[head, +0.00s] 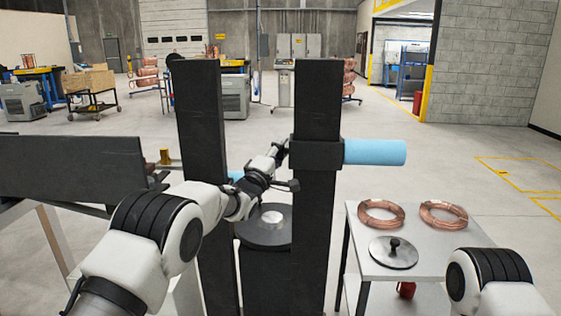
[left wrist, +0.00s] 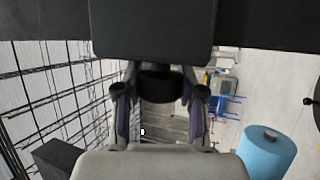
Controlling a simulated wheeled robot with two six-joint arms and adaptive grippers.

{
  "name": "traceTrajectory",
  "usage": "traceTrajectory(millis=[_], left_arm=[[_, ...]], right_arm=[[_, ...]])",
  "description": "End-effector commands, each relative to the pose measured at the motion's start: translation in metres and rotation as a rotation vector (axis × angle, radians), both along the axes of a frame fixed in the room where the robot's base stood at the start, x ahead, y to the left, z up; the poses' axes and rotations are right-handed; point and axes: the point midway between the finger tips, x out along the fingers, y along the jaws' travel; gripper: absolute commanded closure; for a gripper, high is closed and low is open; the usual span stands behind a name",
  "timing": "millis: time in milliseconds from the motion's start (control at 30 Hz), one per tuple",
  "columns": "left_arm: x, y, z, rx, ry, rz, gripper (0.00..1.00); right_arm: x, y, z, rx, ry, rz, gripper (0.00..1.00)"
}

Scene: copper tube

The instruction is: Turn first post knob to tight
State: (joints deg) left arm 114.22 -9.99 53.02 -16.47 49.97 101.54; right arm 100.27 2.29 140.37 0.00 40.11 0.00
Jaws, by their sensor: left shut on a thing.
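Two tall black posts stand ahead, the left post (head: 203,150) and the right post (head: 315,220). A black collar (head: 322,154) sits on the right post, and a light blue cylinder (head: 375,152) sticks out to its right. My left gripper (head: 282,148) is at the left side of this collar. In the left wrist view its two fingers (left wrist: 160,100) stand on either side of a dark knob (left wrist: 160,82), shut on it. The knob is hidden behind the gripper in the head view. The blue cylinder also shows in the left wrist view (left wrist: 267,152). My right gripper is out of view.
A grey table (head: 365,240) at the right holds two copper coils (head: 381,214) (head: 443,215) and a round metal disc with a black knob (head: 393,252). A black spindle base (head: 265,228) stands between the posts. A long dark panel (head: 70,168) is at the left.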

Motion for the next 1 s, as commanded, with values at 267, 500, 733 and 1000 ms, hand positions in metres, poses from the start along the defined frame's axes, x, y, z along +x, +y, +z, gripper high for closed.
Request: traceTrajectory(millis=[267, 500, 733, 1000], left_arm=[[0.000, 0.001, 0.004, -0.002, -0.019, 0.001, 0.96], [0.000, 0.001, 0.004, -0.002, -0.019, 0.001, 0.36], [0.000, 0.001, 0.002, -0.001, -0.016, 0.001, 0.35], [-0.012, 0.006, -0.003, 0.001, -0.013, 0.000, 0.35]], right_arm=[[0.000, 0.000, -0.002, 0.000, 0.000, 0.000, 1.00], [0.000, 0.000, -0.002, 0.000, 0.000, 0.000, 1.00], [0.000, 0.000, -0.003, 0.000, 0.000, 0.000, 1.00], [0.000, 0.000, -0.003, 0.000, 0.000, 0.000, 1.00]])
